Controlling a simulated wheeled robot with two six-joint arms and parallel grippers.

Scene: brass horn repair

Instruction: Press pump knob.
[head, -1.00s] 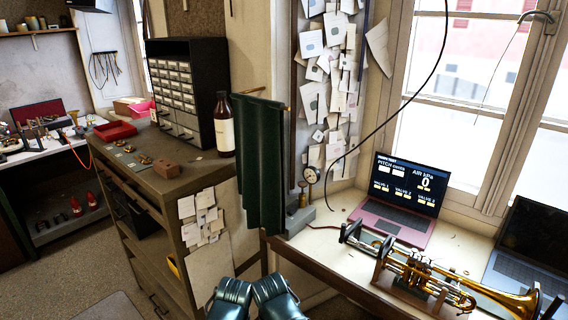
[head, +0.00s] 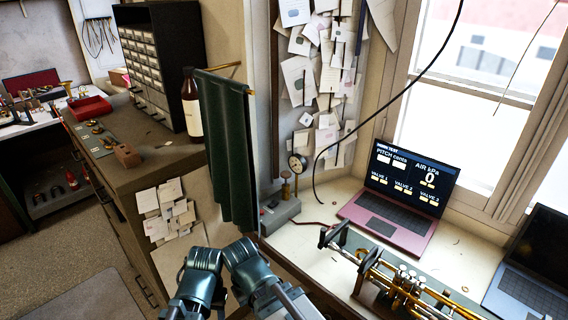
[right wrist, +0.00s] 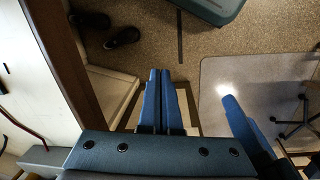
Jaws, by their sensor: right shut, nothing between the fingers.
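The pump is a small grey box (head: 281,212) on the left end of the window bench in the head view. A brass knob (head: 285,187) stands upright on it, with a round dial gauge (head: 297,165) just behind. Nothing touches the knob. In the head view both my arms show at the bottom, below and left of the pump, with their gripper tips out of sight. In the right wrist view my right gripper (right wrist: 161,72) is shut and empty, over the floor. Another blue finger-like part (right wrist: 238,118), seemingly of my left gripper, shows at its right; its jaw opening is unclear.
A dark green cloth (head: 228,145) hangs just left of the pump. A pink laptop (head: 400,200) reading AIR kPa 0 stands right of it. A brass trumpet (head: 405,290) rests on the bench in front. A wooden cabinet (head: 135,190) stands at the left.

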